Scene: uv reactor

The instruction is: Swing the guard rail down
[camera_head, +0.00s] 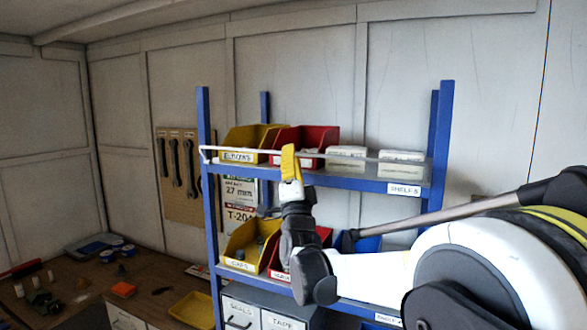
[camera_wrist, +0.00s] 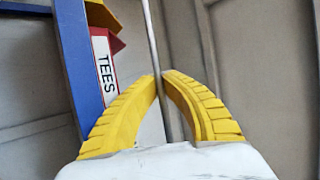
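The guard rail (camera_head: 222,149) is a thin pale bar across the front of the upper shelf (camera_head: 350,180), in front of the bins, with a bent end at the left post. My gripper (camera_head: 289,150) is at the rail in front of the red bin, its yellow fingers pointing up. In the wrist view the rail (camera_wrist: 152,35) runs as a thin rod between the fingertips of my gripper (camera_wrist: 161,76). The tips are closed in on both sides of it, with no clear gap visible.
The upper shelf holds a yellow bin (camera_head: 250,138), a red bin (camera_head: 318,136) and white boxes (camera_head: 401,157). The red bin's TEES label (camera_wrist: 105,70) is near my fingers. Blue posts (camera_head: 205,115) bound the shelf. A cluttered workbench (camera_head: 150,268) is at left.

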